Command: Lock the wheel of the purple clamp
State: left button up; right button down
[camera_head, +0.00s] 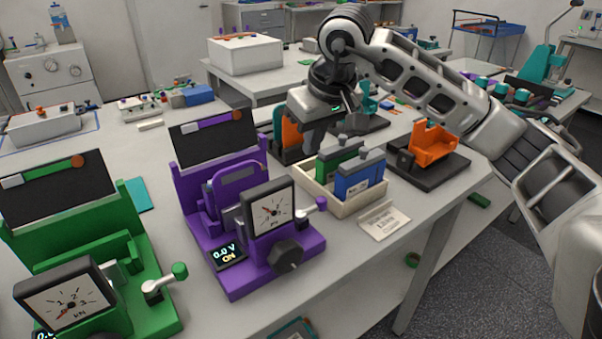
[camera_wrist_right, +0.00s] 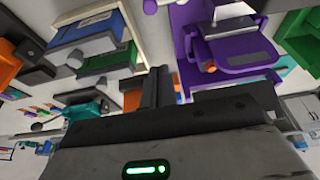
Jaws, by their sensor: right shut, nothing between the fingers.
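The purple clamp (camera_head: 225,215) stands on the table in the middle of the head view, with a dial gauge (camera_head: 270,210) on its front. A black knobbed wheel (camera_head: 285,256) sits low on its front, below the gauge. A lever with a purple ball (camera_head: 321,204) sticks out at its right side. A small display reads 0.0 V ON. My right gripper (camera_head: 312,148) is shut and empty, pointing down behind and right of the clamp, apart from it. In the right wrist view the shut fingers (camera_wrist_right: 158,88) lie between the purple clamp (camera_wrist_right: 228,50) and a tray. My left gripper is out of view.
A pale tray (camera_head: 345,208) with green and blue blocks stands right of the purple clamp, with a paper label (camera_head: 384,221) in front. A green clamp (camera_head: 95,250) stands at the left. An orange fixture (camera_head: 434,145) is at the right. The table's front edge is near.

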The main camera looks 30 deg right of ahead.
aim_at(312, 208)
jog(key=x, duration=0.5)
jog(key=p+x, duration=0.1)
jog(key=x, duration=0.2)
jog(key=shift+s+a+f, duration=0.15)
jog(key=shift+s+f, duration=0.05)
jog(key=shift+f, duration=0.65)
jog(key=s, duration=0.1)
jog(key=s+p, duration=0.1)
jog(key=shift+s+d+r, duration=0.1)
jog(key=shift+s+d, duration=0.1)
jog(key=shift+s, duration=0.55)
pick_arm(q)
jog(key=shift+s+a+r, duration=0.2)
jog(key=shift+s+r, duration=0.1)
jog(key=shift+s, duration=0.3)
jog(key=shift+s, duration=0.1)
